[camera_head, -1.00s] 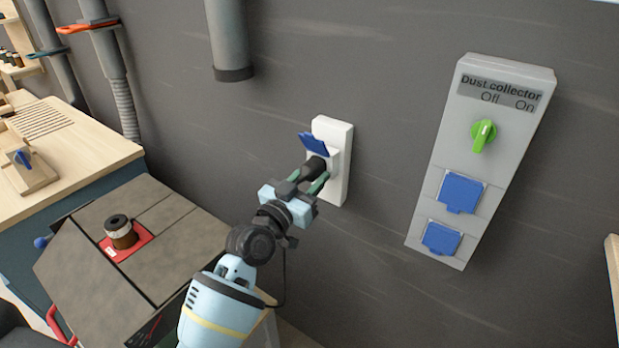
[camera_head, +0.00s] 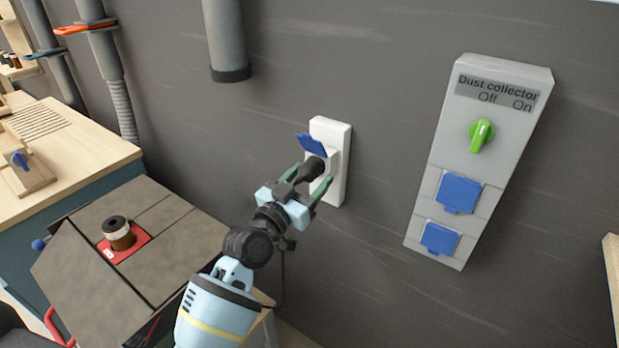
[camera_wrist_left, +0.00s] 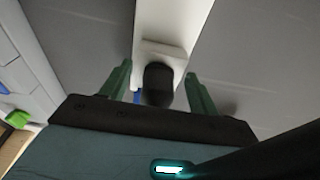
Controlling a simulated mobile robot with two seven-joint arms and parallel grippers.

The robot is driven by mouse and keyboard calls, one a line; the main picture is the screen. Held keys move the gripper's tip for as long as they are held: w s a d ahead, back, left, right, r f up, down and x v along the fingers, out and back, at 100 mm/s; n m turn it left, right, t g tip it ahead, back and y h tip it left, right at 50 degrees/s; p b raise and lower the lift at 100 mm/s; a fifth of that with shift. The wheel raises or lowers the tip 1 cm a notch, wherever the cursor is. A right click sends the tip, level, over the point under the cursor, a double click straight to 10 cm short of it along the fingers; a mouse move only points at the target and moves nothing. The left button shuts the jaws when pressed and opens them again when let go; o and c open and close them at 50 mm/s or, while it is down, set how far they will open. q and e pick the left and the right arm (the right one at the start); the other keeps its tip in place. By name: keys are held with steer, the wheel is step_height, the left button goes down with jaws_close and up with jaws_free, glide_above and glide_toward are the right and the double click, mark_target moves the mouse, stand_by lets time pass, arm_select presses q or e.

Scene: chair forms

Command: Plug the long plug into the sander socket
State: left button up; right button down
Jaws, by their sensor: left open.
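The black plug (camera_head: 312,169) sits at the white wall socket (camera_head: 335,140), whose blue flap (camera_head: 312,144) is raised above it. How deep the plug is in the socket cannot be told. My left gripper (camera_head: 306,184) is open, with its green fingers on either side of the plug. In the left wrist view, the plug (camera_wrist_left: 158,84) stands between the spread fingers (camera_wrist_left: 160,92), with gaps on both sides, against the white socket (camera_wrist_left: 160,50). My right gripper is not in view.
A grey dust collector box (camera_head: 478,160) with a green knob and two blue-flapped sockets is on the wall to the right. A grey pipe (camera_head: 226,40) hangs above left. A machine table (camera_head: 150,225) with a spindle is at left.

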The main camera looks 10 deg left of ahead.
arm_select(q)
steer(key=v, duration=0.7)
steer(key=shift+s+b, duration=0.15)
steer(key=shift+b, duration=0.15)
steer(key=shift+f, duration=0.2)
steer(key=s+f+n+g+y, duration=0.1)
steer(key=s+f+g, duration=0.15)
steer(key=f, duration=0.45)
steer(key=s+f+g+y, duration=0.1)
steer(key=s+f, duration=0.3)
steer(key=f, duration=0.2)
steer(key=s+a+f+g+y, duration=0.1)
steer(key=s+f+g, duration=0.2)
steer(key=s+f, duration=0.7)
steer(key=s+a+f+n+g+y, duration=0.1)
steer(key=s+a+f+g+y, duration=0.1)
steer(key=s+f, duration=0.9)
steer(key=s+g, duration=0.1)
steer(key=s, duration=0.4)
steer(key=shift+a, duration=0.25)
steer(key=shift+f, duration=0.1)
